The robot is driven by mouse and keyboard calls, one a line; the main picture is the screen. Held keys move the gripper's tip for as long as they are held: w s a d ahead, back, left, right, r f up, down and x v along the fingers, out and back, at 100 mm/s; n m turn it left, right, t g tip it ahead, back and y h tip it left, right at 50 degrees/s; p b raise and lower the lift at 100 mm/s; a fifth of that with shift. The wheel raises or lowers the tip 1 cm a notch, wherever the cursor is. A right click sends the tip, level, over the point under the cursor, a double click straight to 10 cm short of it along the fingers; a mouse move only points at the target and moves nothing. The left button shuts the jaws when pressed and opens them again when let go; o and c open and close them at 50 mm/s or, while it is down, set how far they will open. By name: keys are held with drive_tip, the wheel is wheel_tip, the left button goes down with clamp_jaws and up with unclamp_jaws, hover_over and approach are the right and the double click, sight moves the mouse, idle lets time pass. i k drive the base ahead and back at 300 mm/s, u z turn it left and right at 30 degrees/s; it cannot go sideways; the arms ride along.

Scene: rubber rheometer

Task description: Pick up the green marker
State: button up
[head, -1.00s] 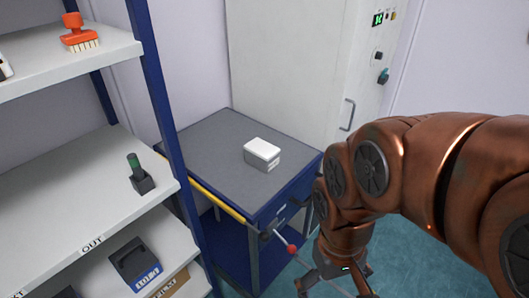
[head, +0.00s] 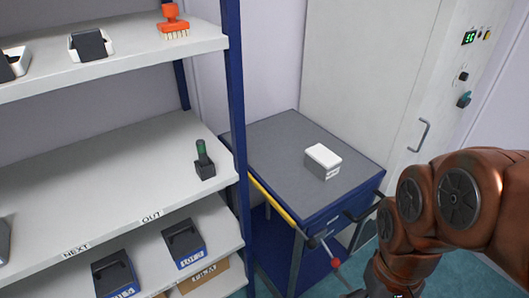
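The green marker (head: 201,147) stands upright in a small dark holder (head: 205,169) near the right end of the middle shelf (head: 110,185), above the "OUT" label. Its lower part is hidden in the holder. My copper-coloured arm is at the right of the head view, well apart from the marker. My gripper is out of view below the bottom edge, so its fingers do not show.
A blue shelf post (head: 236,100) stands just right of the marker. An orange brush (head: 172,22) is on the shelf above. Dark bins (head: 183,243) sit below. A grey-topped cart (head: 275,150) with a white box (head: 322,161) stands to the right.

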sight(201, 144)
drive_tip(key=u, duration=4.05)
drive_tip(key=k, duration=0.85)
drive_tip(key=z, duration=0.55)
